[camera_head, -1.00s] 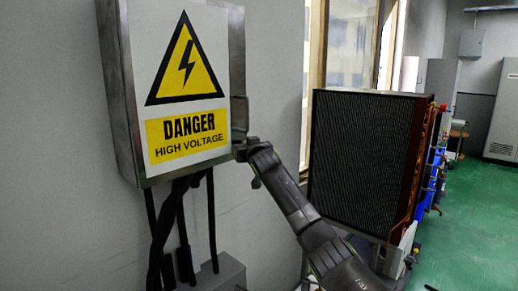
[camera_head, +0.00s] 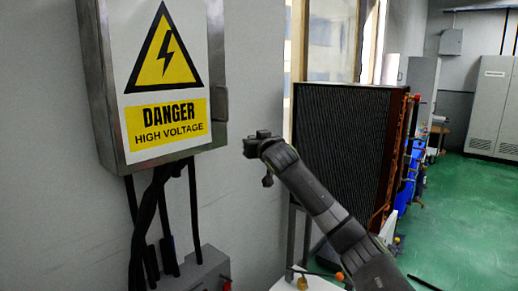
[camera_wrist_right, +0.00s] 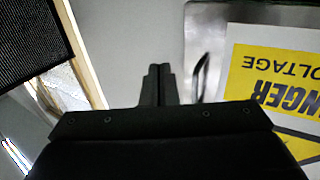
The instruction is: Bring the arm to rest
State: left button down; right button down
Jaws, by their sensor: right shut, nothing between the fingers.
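My right gripper (camera_head: 258,139) is at the end of my right arm, which comes in from the lower right in the head view. It is to the right of the electrical box and apart from it, with free air between. In the right wrist view the fingers (camera_wrist_right: 157,72) are together and hold nothing. The metal box (camera_head: 90,75) with a yellow "DANGER HIGH VOLTAGE" sign is on the wall, and its door looks shut. The box handle (camera_wrist_right: 199,75) shows beside the fingers in the wrist view. My left gripper is not in view.
Black cables (camera_head: 148,225) hang below the box to a grey box (camera_head: 205,272). A large black finned radiator (camera_head: 340,150) stands behind my right arm. Green floor (camera_head: 460,220) is open at the right, with grey cabinets (camera_head: 492,105) at the back.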

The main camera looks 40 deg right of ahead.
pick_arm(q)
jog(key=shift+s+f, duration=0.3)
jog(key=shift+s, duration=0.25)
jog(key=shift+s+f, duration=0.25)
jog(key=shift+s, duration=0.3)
pick_arm(e)
jog(key=shift+s+d+f, duration=0.15)
jog(key=shift+s, duration=0.6)
